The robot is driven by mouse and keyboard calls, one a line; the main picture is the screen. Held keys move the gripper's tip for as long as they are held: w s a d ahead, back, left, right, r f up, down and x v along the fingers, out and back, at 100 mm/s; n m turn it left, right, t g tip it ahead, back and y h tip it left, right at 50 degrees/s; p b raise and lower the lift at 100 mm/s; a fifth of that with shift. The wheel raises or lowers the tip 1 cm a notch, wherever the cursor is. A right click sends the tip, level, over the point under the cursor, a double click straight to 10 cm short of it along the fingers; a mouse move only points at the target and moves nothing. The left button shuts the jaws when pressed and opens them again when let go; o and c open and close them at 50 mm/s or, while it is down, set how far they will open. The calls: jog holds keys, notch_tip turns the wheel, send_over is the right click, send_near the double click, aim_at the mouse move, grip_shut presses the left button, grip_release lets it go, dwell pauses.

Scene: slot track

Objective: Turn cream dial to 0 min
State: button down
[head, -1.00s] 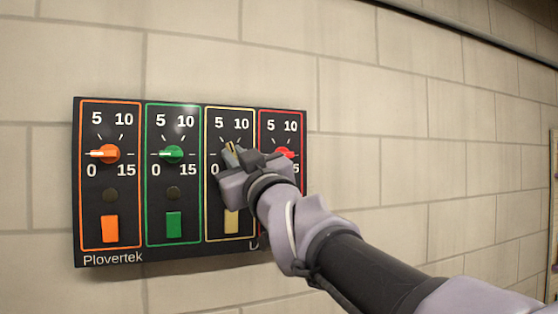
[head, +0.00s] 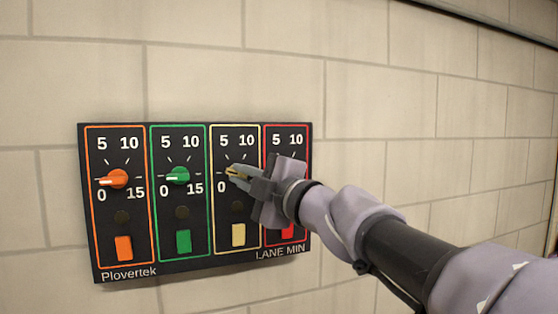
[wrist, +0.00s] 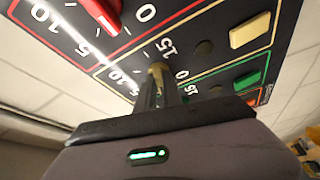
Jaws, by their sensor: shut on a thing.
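The cream dial (head: 231,171) is on the third panel of a dark wall board (head: 137,262), inside a cream outline. My gripper (head: 236,173) is shut on this dial, coming from the right. In the wrist view the cream dial (wrist: 158,69) shows between the fingertips. In the head view the dial's visible end lies toward the left, near the 0 side; its exact setting is partly hidden by the fingers. The 0 shows at lower left of it, and the 15 is covered in the head view.
An orange dial (head: 115,179) and a green dial (head: 178,175) sit left on the board. A red dial (wrist: 103,14) is close beside my gripper and hidden in the head view. Coloured buttons, including a cream one (head: 238,235), lie below. The brick wall around is bare.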

jog(key=shift+r+n+g+p, duration=0.2)
jog(key=shift+n+g+p, duration=0.2)
jog(key=shift+n+p, duration=0.85)
jog(key=shift+n+h, duration=0.3)
jog(key=shift+n, duration=0.15)
jog(key=c, duration=1.5)
grip_release()
jog(key=shift+f, duration=0.1)
jog(key=v, duration=1.7)
jog(key=shift+s+d, duration=0.1)
jog(key=shift+d, duration=0.1)
